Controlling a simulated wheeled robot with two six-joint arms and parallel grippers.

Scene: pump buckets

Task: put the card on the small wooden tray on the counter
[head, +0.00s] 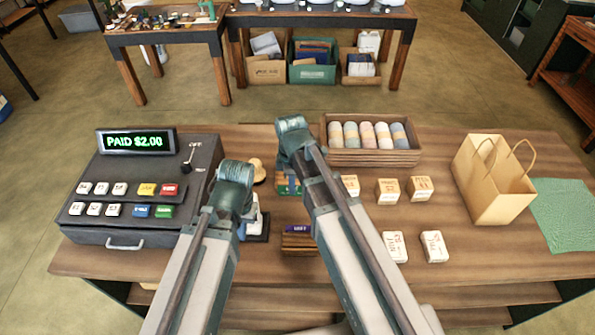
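A small brown wooden block-like stand or tray (299,245) sits near the counter's front, between my two arms. A purple labelled piece (297,229) is at its back edge; I cannot tell if it is a card. A colourful green and orange item (284,185) lies farther back, partly hidden by my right arm. My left gripper end (235,176) is over the counter right of the register. My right gripper end (293,127) reaches to the counter's back edge. The fingers of both are hidden, so their opening and any held thing cannot be seen.
A cash register (140,190) reading "PAID $2.00" fills the left. A white device on a dark base (257,225) stands beside my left arm. A crate of rolls (372,157), several small boxes (388,190), a paper bag (492,185) and a green cloth (567,215) are right.

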